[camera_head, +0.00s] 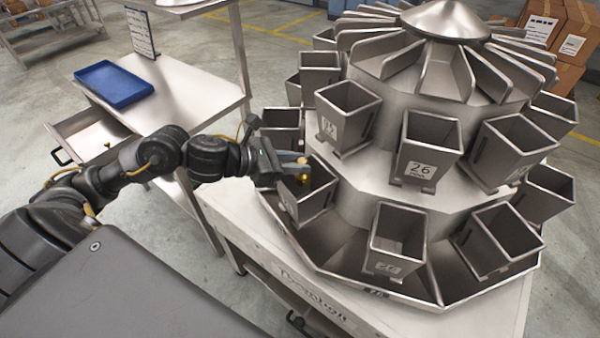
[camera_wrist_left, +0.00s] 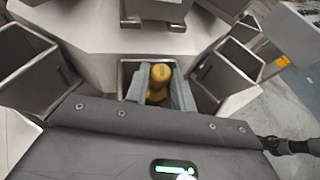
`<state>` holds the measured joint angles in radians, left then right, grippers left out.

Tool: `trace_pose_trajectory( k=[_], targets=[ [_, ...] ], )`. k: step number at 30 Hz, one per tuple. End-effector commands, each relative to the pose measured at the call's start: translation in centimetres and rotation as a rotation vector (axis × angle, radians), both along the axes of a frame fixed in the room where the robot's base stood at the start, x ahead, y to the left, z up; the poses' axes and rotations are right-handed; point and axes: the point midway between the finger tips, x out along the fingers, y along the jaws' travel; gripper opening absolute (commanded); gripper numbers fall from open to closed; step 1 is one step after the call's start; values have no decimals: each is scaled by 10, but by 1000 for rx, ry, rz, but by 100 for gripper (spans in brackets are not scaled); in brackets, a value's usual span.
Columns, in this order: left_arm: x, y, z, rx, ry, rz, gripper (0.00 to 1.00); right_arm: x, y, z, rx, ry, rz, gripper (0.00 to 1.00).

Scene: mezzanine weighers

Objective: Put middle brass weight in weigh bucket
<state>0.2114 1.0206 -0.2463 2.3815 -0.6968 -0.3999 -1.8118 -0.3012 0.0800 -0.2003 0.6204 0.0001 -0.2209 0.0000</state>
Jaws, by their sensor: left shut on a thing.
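My left gripper (camera_head: 293,171) is shut on a small brass weight (camera_head: 303,177), held at the open top of a weigh bucket (camera_head: 313,203) on the lower left of the weigher. In the left wrist view the gripper (camera_wrist_left: 159,88) has the brass weight (camera_wrist_left: 158,82) between its two grey fingers. The bucket's rim (camera_wrist_left: 125,72) shows around the fingers and the weight there. I cannot tell how far the weight is below the rim. My right gripper is not in view.
The multihead weigher (camera_head: 370,180) carries two tiers of steel buckets, including one labelled 26 (camera_head: 425,150), close around my gripper. A steel table (camera_head: 190,92) with a blue tray (camera_head: 113,84) and an open drawer (camera_head: 95,136) stands at the left.

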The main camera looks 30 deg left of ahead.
Motion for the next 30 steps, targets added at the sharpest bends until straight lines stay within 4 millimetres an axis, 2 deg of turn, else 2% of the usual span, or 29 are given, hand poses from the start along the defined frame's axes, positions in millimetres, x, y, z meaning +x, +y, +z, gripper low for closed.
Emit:
trace_pose_trajectory(
  k=[8, 17, 30],
  targets=[
    [6, -4, -9, -1, -2, 2, 0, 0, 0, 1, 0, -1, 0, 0],
    [9, -7, -42, -1, 1, 2, 0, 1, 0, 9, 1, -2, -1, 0],
    [9, -7, -49, 1, -2, 1, 0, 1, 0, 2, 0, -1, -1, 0]
  ],
)
